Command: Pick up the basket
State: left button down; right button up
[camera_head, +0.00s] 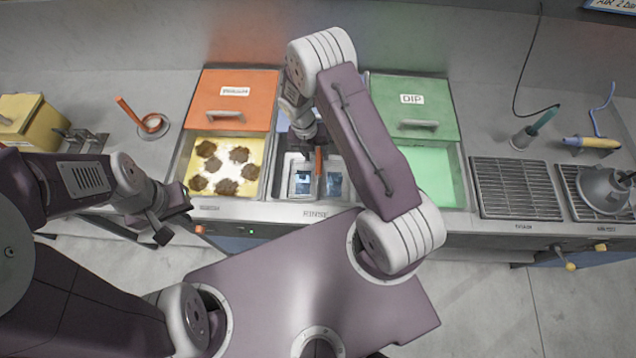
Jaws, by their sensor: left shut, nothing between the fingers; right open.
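The basket (303,182) appears to be the metal-framed holder with blue-lit panels in the middle rinse tank. An upright orange handle (319,160) stands at its middle. My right arm reaches over the counter and hides part of the tank. My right gripper (311,147) points down at the back of the tank, close to the handle; it is open, and I cannot tell whether the handle is between its fingers. My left gripper (172,220) is shut and empty, in front of the counter's edge at the left.
Left of the rinse tank is a yellow bath (243,157) with brown clumps and an orange lid (252,92). Right is a green dip bath (440,172) with a green lid (433,97). Metal racks (515,187) and a grey hood (604,190) stand further right. A yellow box (28,122) sits far left.

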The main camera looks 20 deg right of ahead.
aim_at(318, 161)
jog(key=shift+s+d+f, duration=0.15)
jog(key=shift+s+f, duration=0.05)
jog(key=shift+f, duration=0.15)
jog(key=f, duration=0.1)
jog(key=f+p, duration=0.1)
jog(key=f, duration=0.2)
jog(key=shift+s+d+p, duration=0.15)
jog(key=shift+d+p, duration=0.1)
jog(key=shift+p, duration=0.05)
jog(key=shift+f, duration=0.3)
grip_shut()
jog(key=shift+r, duration=0.15)
dwell(0.4)
